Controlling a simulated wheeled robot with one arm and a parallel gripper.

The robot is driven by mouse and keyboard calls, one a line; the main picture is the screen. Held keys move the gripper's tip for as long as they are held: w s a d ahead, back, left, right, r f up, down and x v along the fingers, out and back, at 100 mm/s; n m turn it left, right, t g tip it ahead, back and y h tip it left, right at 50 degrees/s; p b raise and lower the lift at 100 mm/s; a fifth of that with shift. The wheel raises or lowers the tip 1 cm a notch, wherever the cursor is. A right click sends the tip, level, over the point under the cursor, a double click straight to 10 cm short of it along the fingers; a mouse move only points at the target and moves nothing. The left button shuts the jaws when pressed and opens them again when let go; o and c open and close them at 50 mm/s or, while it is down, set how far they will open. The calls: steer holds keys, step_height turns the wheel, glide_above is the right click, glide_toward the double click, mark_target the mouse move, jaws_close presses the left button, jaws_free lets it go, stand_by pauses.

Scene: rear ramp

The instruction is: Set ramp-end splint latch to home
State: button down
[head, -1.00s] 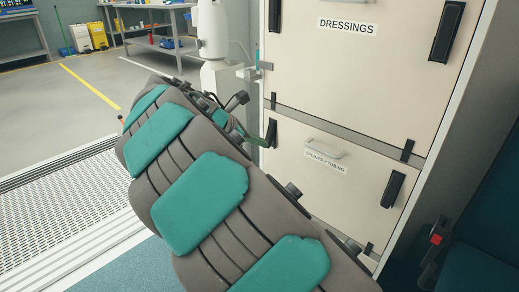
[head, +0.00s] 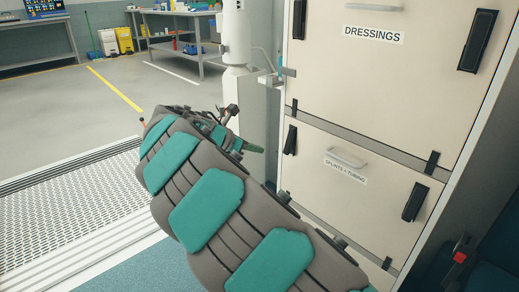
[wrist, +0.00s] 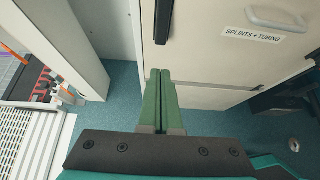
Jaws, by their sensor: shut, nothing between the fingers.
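The splints + tubing drawer front (head: 345,200) is a cream panel with a grey handle. Its ramp-end latch (head: 290,139) is a black paddle at the panel's upper left edge, standing roughly upright. In the wrist view this latch (wrist: 162,20) is at the top middle, in line with my fingers. My gripper (head: 260,150) has green fingers and is just left of the latch, with a small gap between them. In the wrist view my gripper (wrist: 160,71) is shut and empty, its tips below the latch in the picture. A second black latch (head: 415,202) is at the panel's right side.
The dressings panel (head: 385,75) is above, with its own black latches. A white post (head: 257,120) with a small bracket (head: 270,78) stands left of the cabinet. The perforated ramp (head: 70,205) lies at left. A dark seat with a red buckle (head: 460,257) is at right.

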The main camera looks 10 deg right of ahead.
glide_toward(285, 154)
steer(key=x, duration=0.5)
steer(key=shift+w+f, duration=0.15)
steer(key=shift+w+d+f, duration=0.15)
steer(key=shift+w+d, duration=0.2)
steer(key=shift+d, duration=0.15)
steer(key=shift+d+f+h+b, duration=0.1)
steer(key=shift+f+h+b, duration=0.2)
steer(key=shift+w+t+h+p, duration=0.1)
steer(key=shift+t+h+p, duration=0.2)
steer(key=shift+t+p, duration=0.1)
steer(key=shift+w+d+f+p, duration=0.1)
steer(key=shift+d+f+p, duration=0.1)
steer(key=shift+p, duration=0.6)
steer(key=shift+f+b, duration=0.15)
steer(key=shift+b, duration=0.25)
